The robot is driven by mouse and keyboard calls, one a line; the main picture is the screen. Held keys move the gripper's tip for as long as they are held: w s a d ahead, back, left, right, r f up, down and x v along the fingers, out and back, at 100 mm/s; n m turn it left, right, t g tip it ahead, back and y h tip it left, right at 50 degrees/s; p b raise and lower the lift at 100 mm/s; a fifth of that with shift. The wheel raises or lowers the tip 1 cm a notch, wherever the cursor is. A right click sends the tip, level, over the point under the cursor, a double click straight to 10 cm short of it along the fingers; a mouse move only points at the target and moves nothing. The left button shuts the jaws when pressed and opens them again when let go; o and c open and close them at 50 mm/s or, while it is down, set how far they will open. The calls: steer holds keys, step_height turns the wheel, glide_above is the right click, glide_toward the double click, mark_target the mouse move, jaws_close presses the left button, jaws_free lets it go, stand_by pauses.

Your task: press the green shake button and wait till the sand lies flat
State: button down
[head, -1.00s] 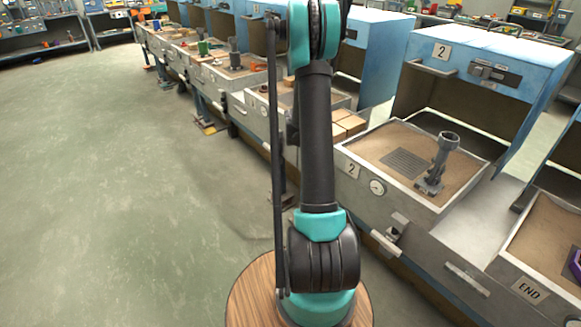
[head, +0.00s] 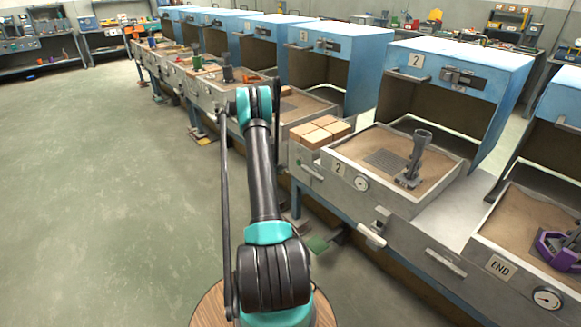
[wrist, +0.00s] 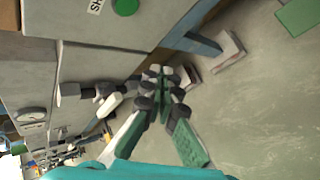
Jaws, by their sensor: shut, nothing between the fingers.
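My gripper (wrist: 163,72) is shut and empty. In the picture its fingertips lie below and right of the button, apart from it. In the head view the gripper is hidden behind my arm. Bay 2's sand tray (head: 443,187) holds brown sand (head: 350,150) with a dark grate and a grey tilted tool (head: 416,158). I cannot tell from here how flat the sand lies.
A green pedal (head: 318,244) is low by the bench; a green plate (wrist: 298,15) shows in the wrist view. Wooden blocks (head: 320,130) lie left of tray 2. Open floor (head: 110,200) is at left.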

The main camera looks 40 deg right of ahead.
mark_target(299, 163)
stand_by(0.3)
steer(key=d, duration=0.8)
steer(key=shift+w+d, duration=0.35)
steer(key=shift+d, duration=0.2)
stand_by(1.2)
steer(key=shift+d, duration=0.25)
steer(key=shift+d, duration=0.45)
stand_by(0.9)
steer(key=shift+a, duration=0.85)
steer(key=shift+a, duration=0.15)
